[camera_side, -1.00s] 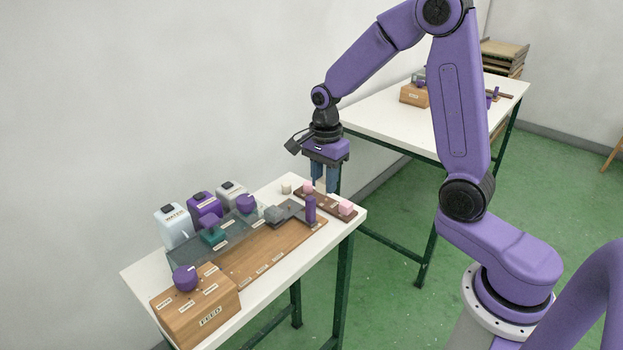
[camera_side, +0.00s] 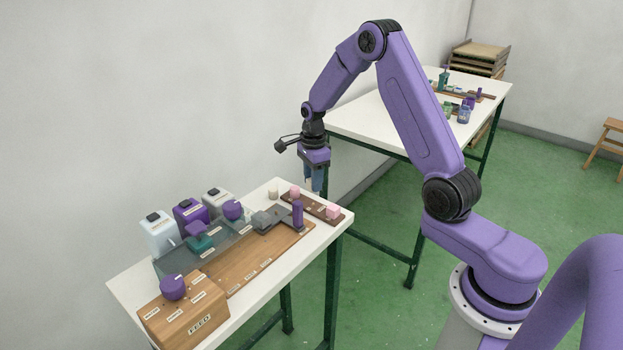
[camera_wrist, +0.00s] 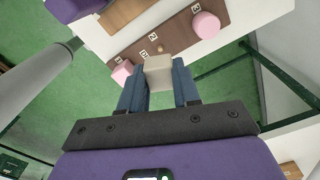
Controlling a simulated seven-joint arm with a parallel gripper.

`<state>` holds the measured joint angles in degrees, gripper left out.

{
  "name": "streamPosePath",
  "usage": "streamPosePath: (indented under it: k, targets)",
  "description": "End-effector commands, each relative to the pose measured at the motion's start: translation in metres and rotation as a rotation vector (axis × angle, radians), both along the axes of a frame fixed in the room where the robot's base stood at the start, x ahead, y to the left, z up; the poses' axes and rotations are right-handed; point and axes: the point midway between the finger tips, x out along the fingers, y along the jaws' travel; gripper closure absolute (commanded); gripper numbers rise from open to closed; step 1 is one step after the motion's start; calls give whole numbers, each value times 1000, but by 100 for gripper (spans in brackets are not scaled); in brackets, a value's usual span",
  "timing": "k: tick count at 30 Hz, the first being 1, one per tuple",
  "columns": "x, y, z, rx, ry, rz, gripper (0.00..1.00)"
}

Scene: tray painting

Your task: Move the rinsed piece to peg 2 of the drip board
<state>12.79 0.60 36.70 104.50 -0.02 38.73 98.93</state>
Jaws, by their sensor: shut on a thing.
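My gripper (camera_wrist: 158,88) is shut on a pale beige piece (camera_wrist: 158,72), held between the blue fingertips in the wrist view. In the side view my gripper (camera_side: 314,180) hangs near the far edge of the drip board (camera_side: 314,207), a dark brown strip. In the wrist view the drip board (camera_wrist: 182,38) shows a pink piece at each end, one left (camera_wrist: 122,72) and one right (camera_wrist: 206,25). A small bare peg (camera_wrist: 154,37) shows between them. The held piece covers part of the board from this view, and I cannot tell its height.
A purple post (camera_side: 297,213) and a grey fixture (camera_side: 272,218) stand close by. Bottles (camera_side: 187,214) and the wooden feed box (camera_side: 185,311) are further left. A second table (camera_side: 360,125) is behind.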

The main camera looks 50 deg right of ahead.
Motion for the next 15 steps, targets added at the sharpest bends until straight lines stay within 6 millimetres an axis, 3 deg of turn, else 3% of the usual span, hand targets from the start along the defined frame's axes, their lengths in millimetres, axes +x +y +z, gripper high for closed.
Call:
streamPosePath:
  k: [15]
  targets:
    - [0, -1, -35, 0, 1, -3, 97]
